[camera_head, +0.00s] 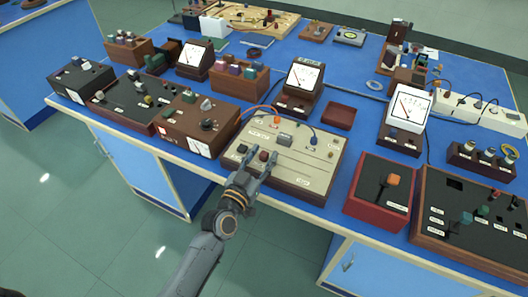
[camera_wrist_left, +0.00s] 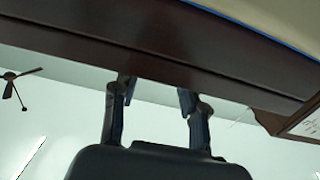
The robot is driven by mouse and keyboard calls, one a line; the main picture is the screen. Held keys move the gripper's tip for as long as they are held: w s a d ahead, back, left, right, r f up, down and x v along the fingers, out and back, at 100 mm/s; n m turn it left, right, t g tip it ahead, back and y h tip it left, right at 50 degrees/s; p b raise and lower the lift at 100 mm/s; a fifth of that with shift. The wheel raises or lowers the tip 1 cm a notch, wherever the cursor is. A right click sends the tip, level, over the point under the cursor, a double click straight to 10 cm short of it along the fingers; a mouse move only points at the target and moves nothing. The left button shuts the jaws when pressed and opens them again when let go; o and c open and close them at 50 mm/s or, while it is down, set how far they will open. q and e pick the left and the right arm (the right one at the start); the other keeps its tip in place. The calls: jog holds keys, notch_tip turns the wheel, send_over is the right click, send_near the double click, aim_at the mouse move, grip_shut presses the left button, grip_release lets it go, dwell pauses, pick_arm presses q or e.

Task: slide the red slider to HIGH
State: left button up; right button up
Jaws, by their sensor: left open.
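A dark red knob (camera_head: 264,156), which looks like the red slider, stands on the beige panel (camera_head: 310,166) of a low wooden box at the bench's front edge. My left gripper (camera_head: 262,154) reaches over that edge with its fingers spread, one on each side of the knob in the picture; contact is not clear. The labels are too small to read, so HIGH cannot be made out. In the left wrist view, the open fingers (camera_wrist_left: 155,95) overlap a dark brown wooden side (camera_wrist_left: 160,55); the knob is not visible there. My right gripper is not in view.
A grey block (camera_head: 285,140) and an orange knob (camera_head: 277,121) stand on the same panel. A brown box (camera_head: 200,126) stands to the left, and a red box (camera_head: 379,192) with an orange-topped lever (camera_head: 392,180) to the right. Meters stand behind.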

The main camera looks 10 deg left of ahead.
pick_arm(q)
jog(key=shift+w+d, duration=0.2)
jog(key=shift+w, duration=0.45)
grip_shut()
